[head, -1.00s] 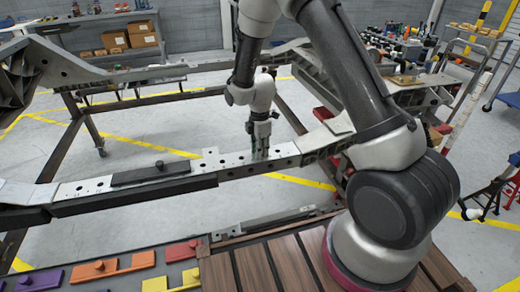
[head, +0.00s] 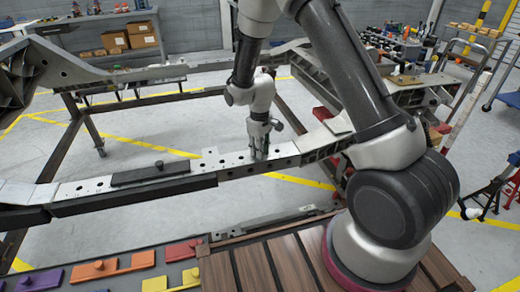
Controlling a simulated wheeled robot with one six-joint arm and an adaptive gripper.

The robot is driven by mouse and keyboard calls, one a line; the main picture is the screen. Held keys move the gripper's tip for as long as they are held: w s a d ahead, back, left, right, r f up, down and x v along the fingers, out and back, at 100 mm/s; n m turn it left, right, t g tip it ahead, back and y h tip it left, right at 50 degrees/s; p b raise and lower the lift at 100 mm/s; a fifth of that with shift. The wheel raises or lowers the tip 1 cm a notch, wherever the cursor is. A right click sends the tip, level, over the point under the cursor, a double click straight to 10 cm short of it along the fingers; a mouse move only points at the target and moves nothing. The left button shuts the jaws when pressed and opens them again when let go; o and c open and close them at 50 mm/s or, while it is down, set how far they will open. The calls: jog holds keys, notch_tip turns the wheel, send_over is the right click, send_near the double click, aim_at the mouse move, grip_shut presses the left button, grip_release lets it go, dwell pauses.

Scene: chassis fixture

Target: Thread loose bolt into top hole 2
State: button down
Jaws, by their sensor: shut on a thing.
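My gripper (head: 261,153) points down at the pale perforated plate (head: 286,151) on top of the near chassis rail. Its fingertips are at or just above the plate's surface. It is shut on the loose bolt, which is too small and too covered by the fingers to make out. Dark holes show in the plate to the left of the fingers. The hole under the fingers is hidden, so I cannot tell how deep the bolt sits.
A black bar with a knob (head: 158,168) lies on the rail to the left. Orange parts (head: 98,269) and yellow parts (head: 155,284) lie on a bench in front. The far chassis rail (head: 150,73) runs behind my gripper.

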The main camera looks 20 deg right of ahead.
jog(key=m, duration=0.4)
jog(key=shift+s+f+m, duration=0.3)
jog(key=shift+f, duration=0.1)
jog(key=c, duration=1.2)
grip_release()
jog(key=shift+w+a+f, duration=0.1)
jog(key=shift+w+f, duration=0.05)
jog(key=shift+r, duration=0.2)
jog(key=shift+w+r, duration=0.15)
jog(key=shift+r, duration=1.05)
